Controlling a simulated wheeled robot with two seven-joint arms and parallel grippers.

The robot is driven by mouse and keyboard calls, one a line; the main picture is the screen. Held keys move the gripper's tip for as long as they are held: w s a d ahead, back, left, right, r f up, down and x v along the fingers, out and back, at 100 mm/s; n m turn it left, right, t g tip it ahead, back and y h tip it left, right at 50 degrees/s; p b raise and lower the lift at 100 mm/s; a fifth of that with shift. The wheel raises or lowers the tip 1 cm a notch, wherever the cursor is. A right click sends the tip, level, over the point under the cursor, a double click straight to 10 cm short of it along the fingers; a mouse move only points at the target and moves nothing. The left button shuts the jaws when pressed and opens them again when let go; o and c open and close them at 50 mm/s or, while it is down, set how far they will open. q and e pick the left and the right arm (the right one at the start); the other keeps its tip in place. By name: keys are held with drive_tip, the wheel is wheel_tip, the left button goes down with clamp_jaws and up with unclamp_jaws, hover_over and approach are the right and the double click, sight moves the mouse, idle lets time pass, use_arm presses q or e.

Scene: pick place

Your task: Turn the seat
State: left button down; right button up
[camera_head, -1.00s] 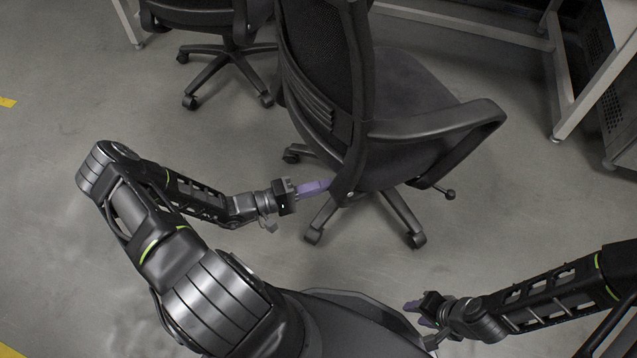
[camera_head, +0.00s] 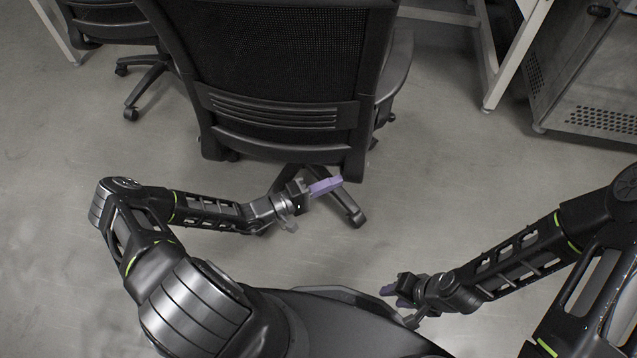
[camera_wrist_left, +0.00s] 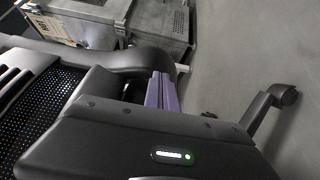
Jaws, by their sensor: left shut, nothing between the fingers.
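The black office chair (camera_head: 285,70) stands in front of me in the head view, its mesh backrest facing me. An armrest (camera_head: 396,70) shows on its right side, and part of its wheeled base shows below. My left gripper (camera_head: 326,186) is shut and empty, with purple fingers just below the lower right part of the backrest. In the left wrist view the purple fingers (camera_wrist_left: 161,92) lie close together beside the black backrest frame; whether they touch it I cannot tell. My right gripper (camera_head: 388,290) is low at the right, away from the chair; its finger gap is too small to judge.
Another black chair (camera_head: 110,22) stands at the upper left. A white table frame (camera_head: 515,55) and a grey metal cabinet (camera_head: 590,85) stand at the upper right. The grey floor (camera_head: 460,180) right of the chair is clear.

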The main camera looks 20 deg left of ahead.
use_arm(q)
drive_tip(key=shift+w+d, duration=0.3)
use_arm(e)
drive_tip(key=shift+r, duration=0.1)
use_arm(q)
drive_tip(key=shift+a, duration=0.15)
